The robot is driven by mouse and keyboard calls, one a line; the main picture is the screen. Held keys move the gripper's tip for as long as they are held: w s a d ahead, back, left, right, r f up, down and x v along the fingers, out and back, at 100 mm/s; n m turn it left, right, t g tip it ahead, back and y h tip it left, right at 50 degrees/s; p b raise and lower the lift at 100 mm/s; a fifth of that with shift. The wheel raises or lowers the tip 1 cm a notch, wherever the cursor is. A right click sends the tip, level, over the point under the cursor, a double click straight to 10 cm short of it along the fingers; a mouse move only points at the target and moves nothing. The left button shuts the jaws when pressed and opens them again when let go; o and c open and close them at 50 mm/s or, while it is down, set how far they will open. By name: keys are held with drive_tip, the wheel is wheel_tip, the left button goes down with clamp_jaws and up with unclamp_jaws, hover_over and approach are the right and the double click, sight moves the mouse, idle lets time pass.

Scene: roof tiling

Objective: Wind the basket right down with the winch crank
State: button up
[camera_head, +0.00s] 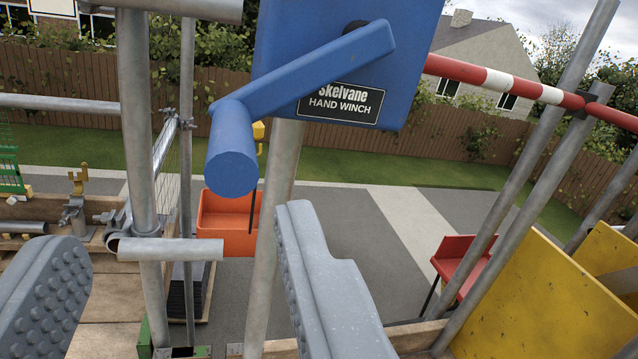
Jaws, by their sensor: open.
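The blue hand winch (420,60), labelled "Skelvane HAND WINCH", is mounted on a steel post at the top middle. Its blue crank arm (310,70) slopes down to the left from the hub and ends in a thick round handle (231,160) pointing towards me. My gripper (178,240) is open and empty, with one grey finger at the lower left and the other at lower middle. The handle is above the gap, nearer the right finger, and looks apart from both. An orange basket (228,240) shows beyond the post, below a yellow block (259,131); the post partly hides it.
Scaffold tubes (137,120) stand left and right of the winch. A red-and-white rail (500,85) runs off to the right. Yellow boards (545,295) fill the lower right. A red tray-like object (462,262) and a dark stack (187,290) lie beyond. Paving (345,240) is below.

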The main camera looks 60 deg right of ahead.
sight(212, 138)
drive_tip(key=b+x, duration=0.3)
drive_tip(key=x, duration=1)
drive_tip(key=shift+w+d+b, duration=0.15)
drive_tip(key=shift+d+b, duration=0.15)
drive_tip(key=shift+d, duration=0.05)
clamp_jaws()
idle(0.9)
unclamp_jaws()
